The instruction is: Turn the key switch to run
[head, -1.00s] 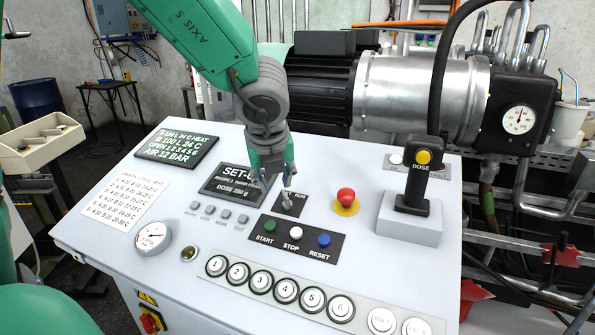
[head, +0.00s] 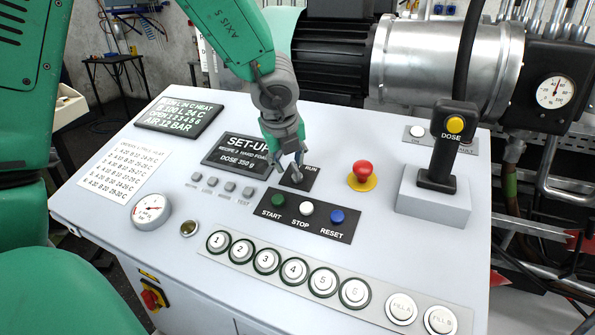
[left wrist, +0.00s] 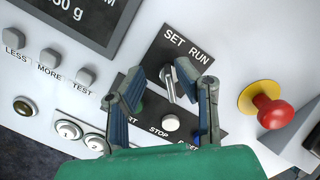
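The key switch (head: 297,177) is on a small black plate labelled SET and RUN, in the middle of the sloping console. In the left wrist view its silver key (left wrist: 171,84) stands out from the plate, below the two words. My left gripper (head: 297,162) is right over the switch, pointing down at it. In the left wrist view its two fingers (left wrist: 163,74) are apart, with the key in the gap between the tips. No clear contact with the key shows. The exact setting of the key is hard to tell. My right gripper is out of view.
A red emergency button (head: 362,171) is right of the switch. The START, STOP and RESET buttons (head: 306,209) are just below it. A SET-UP display (head: 240,152) is to the left. A black DOSE lever (head: 446,148) stands tall at the right.

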